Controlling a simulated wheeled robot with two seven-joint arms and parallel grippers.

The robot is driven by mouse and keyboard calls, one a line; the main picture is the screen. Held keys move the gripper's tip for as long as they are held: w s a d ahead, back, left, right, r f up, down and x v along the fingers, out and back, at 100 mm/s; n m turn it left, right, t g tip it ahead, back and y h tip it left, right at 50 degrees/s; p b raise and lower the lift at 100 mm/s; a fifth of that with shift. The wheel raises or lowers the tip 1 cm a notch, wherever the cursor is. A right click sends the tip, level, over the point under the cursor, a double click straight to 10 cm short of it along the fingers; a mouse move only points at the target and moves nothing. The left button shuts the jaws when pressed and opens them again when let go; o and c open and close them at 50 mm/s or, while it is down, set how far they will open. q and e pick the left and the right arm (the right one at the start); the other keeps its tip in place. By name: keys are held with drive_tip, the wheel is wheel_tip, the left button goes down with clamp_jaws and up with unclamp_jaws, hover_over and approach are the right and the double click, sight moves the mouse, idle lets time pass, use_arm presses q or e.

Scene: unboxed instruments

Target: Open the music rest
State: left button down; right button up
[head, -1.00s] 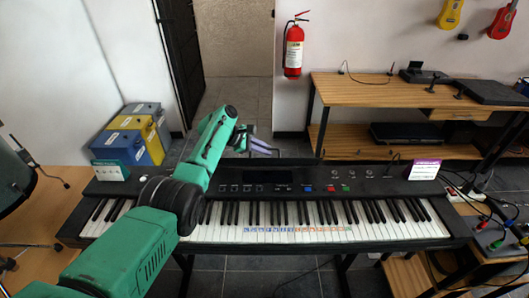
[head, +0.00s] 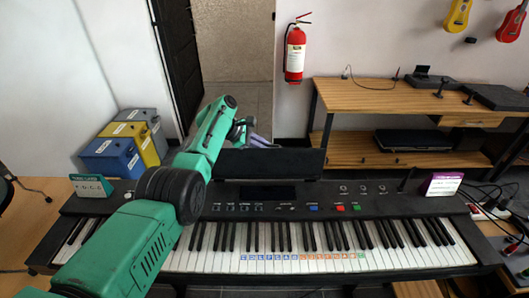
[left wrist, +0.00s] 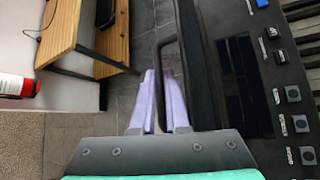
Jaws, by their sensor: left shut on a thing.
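The black music rest (head: 275,163) stands raised behind the control panel of the digital piano (head: 330,212), above its dark display. My left arm reaches over the left part of the keyboard. My left gripper (head: 262,141) is at the top edge of the rest, left of its middle. In the left wrist view the pale purple fingers of my left gripper (left wrist: 160,102) are closed on the thin black edge of the music rest (left wrist: 194,60). The left end of the rest is partly hidden by my arm. My right gripper is not in view.
A small green-white card (head: 91,187) and a purple-white card (head: 441,184) stand at the piano's ends. Blue and yellow boxes (head: 113,156) stand on the left. A wooden desk (head: 400,97) is behind on the right. Cables lie at the far right.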

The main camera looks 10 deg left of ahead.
use_arm(q)
drive_tip(key=shift+w, duration=0.15)
idle(0.3)
drive_tip(key=c, duration=1.2)
unclamp_jaws()
drive_tip(key=shift+r, duration=0.15)
drive_tip(key=p+v, duration=0.3)
drive_tip(key=p, duration=0.1)
drive_tip(key=shift+d+r+p, duration=0.1)
drive_tip(key=shift+r+p, duration=0.05)
drive_tip(key=shift+p, duration=0.15)
drive_tip(key=v, duration=1.1)
drive_tip(key=shift+a+b, duration=0.3)
drive_tip(key=shift+b, duration=0.05)
drive_tip(key=shift+s+f, duration=0.2)
drive_tip(key=shift+s, duration=0.05)
